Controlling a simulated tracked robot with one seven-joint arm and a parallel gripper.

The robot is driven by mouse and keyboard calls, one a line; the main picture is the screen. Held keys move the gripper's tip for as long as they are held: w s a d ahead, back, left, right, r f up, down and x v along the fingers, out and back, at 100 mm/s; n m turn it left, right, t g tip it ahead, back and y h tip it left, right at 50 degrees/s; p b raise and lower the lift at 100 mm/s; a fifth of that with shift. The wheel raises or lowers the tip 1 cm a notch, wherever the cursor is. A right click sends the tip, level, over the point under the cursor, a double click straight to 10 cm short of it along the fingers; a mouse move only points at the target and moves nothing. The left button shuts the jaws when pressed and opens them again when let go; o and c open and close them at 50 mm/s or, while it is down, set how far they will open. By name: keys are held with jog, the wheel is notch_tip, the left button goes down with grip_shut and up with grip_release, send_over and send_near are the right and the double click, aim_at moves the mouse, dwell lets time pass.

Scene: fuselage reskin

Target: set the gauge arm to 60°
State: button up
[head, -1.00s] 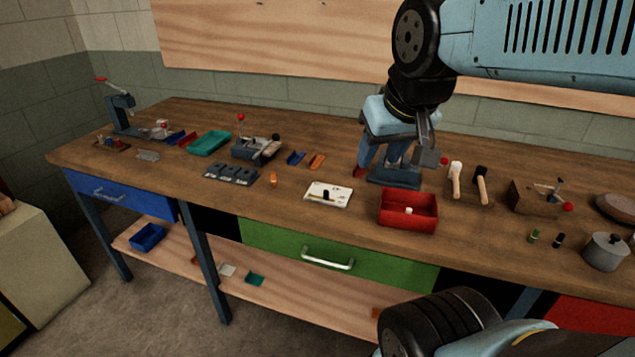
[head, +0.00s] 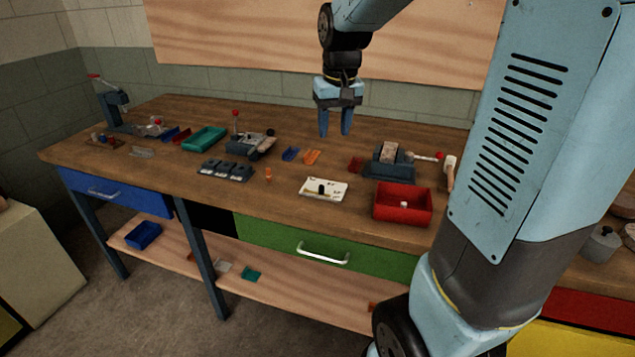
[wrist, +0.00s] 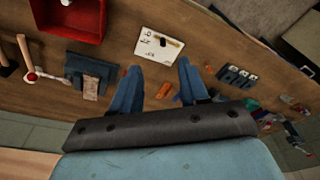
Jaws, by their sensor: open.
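The gauge is a white plate (head: 312,188) with dark markings, lying flat near the front of the bench. A black knob (head: 321,188) stands on it, and the arm's angle is too small to read in the head view. In the wrist view the gauge plate (wrist: 148,50) shows with a dark and brass-coloured arm (wrist: 168,41) across it; its reading is not legible. My gripper (head: 335,134) is open and empty, pointing down, in the air above and behind the gauge. Its fingers (wrist: 158,68) are apart from the plate.
A red bin (head: 403,220) stands right of the gauge. A vise (head: 390,173) with a wooden block and red-ball handle is behind it. A small orange piece (head: 268,175) and a dark block row (head: 226,170) lie left. Bare bench surrounds the gauge.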

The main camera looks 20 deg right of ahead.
jog(key=g, duration=0.2)
send_near(320, 186)
jog(key=f, duration=0.9)
jog(key=shift+s+d, duration=0.1)
jog(key=shift+d, duration=0.1)
jog(key=shift+c, duration=0.4)
grip_shut()
jog(key=shift+a, duration=0.2)
